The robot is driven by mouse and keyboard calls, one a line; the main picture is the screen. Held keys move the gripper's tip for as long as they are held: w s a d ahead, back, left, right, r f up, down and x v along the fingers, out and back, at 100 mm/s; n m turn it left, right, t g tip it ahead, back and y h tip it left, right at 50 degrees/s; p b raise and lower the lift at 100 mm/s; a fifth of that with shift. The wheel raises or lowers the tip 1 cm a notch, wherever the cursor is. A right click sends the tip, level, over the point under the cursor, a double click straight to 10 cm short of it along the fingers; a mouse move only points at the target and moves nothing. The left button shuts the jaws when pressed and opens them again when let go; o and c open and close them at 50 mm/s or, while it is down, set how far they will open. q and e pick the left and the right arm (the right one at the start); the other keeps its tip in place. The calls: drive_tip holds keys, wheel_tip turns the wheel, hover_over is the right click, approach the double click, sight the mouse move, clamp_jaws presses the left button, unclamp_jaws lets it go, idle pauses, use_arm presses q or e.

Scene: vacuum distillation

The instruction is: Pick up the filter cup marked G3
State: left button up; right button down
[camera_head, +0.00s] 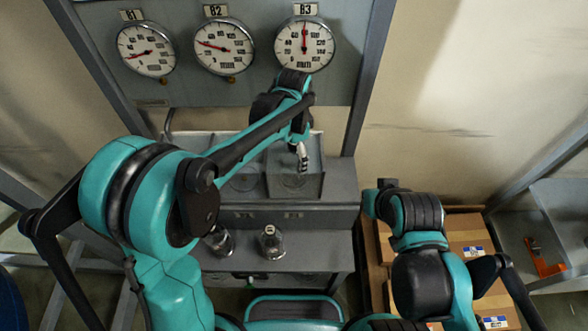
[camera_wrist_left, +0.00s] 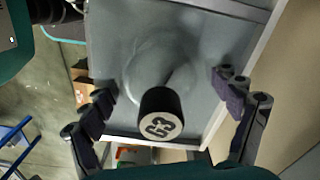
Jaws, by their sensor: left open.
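The filter cup marked G3 shows in the left wrist view as a dark cylinder with a pale round label (camera_wrist_left: 161,125). A faint clear round shape lies behind it over the grey bay. My left gripper (camera_wrist_left: 163,88) is open, with one finger on each side of the cup and visible gaps to both. In the head view the left gripper (camera_head: 301,158) hangs over the right bay (camera_head: 312,190) of the grey stand, and a faint round glass outline shows below it. The cup's label cannot be read there. My right arm is at the lower right; its gripper does not show.
Three gauges, B1 (camera_head: 146,50), B2 (camera_head: 224,47) and B3 (camera_head: 305,45), hang on the back panel. Two flasks (camera_head: 219,240) (camera_head: 271,241) stand on the lower shelf. Cardboard boxes (camera_head: 465,232) lie on the right. The bay's raised walls are close around the left gripper.

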use_arm(q)
drive_tip(key=shift+f, duration=0.15)
drive_tip(key=c, duration=1.9)
